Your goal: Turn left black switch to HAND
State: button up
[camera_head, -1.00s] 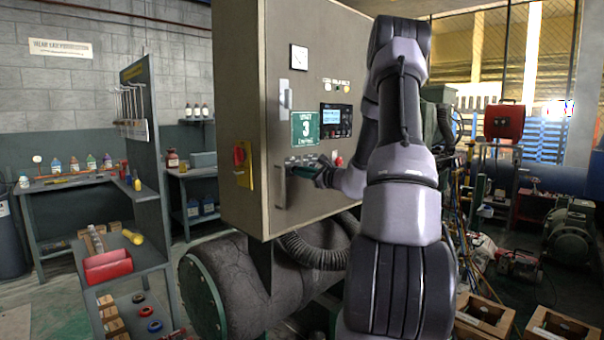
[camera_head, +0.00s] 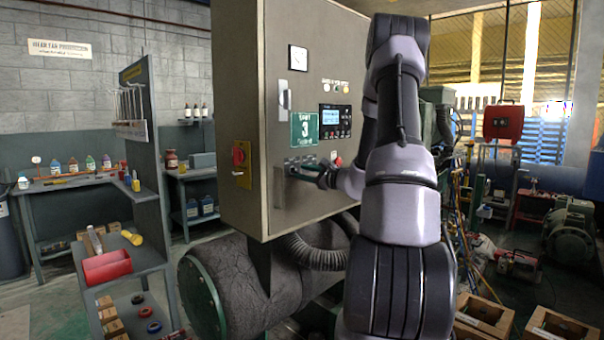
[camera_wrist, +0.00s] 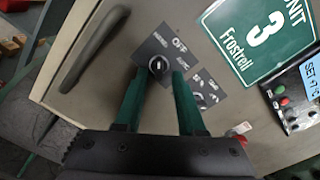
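The left black switch (camera_wrist: 158,65) is a round knob on a dark plate marked OFF at the top, with smaller labels on either side, on the beige control cabinet (camera_head: 240,110). My gripper (camera_wrist: 159,76) has two green fingers, which stand apart with the knob between their tips. A narrow gap seems to show on each side of the knob. I cannot tell the knob's exact pointing. A second switch (camera_wrist: 200,98) on its own plate is partly hidden by the right finger. In the head view my gripper (camera_head: 298,174) is at the cabinet front, and the switch is too small to make out.
A grey door handle (camera_wrist: 92,45) stands out left of the switch. The green UNIT 3 sign (camera_wrist: 262,38) and a display panel (camera_wrist: 300,95) are to the right. A red button (camera_wrist: 238,140) is at lower right. A red rotary switch (camera_head: 240,155) sits on the cabinet's side.

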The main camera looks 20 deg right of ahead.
jog(key=v, duration=0.7)
jog(key=shift+s, duration=0.35)
jog(key=s+a+r+n+g+y, duration=0.25)
jog(key=s+a+n+g, duration=0.3)
jog(key=a, duration=0.55)
jog(key=s+a+r+n+g+y, duration=0.2)
jog(key=s+a+r+n+g, duration=0.3)
jog(key=a, duration=0.6)
jog(key=s+r+n+h, duration=0.3)
jog(key=s+n+h, duration=0.5)
jog(key=s, duration=0.9)
jog(key=shift+d+r+n+t+h, duration=0.25)
jog(key=shift+n+t+h, duration=0.1)
jog(key=shift+n, duration=0.3)
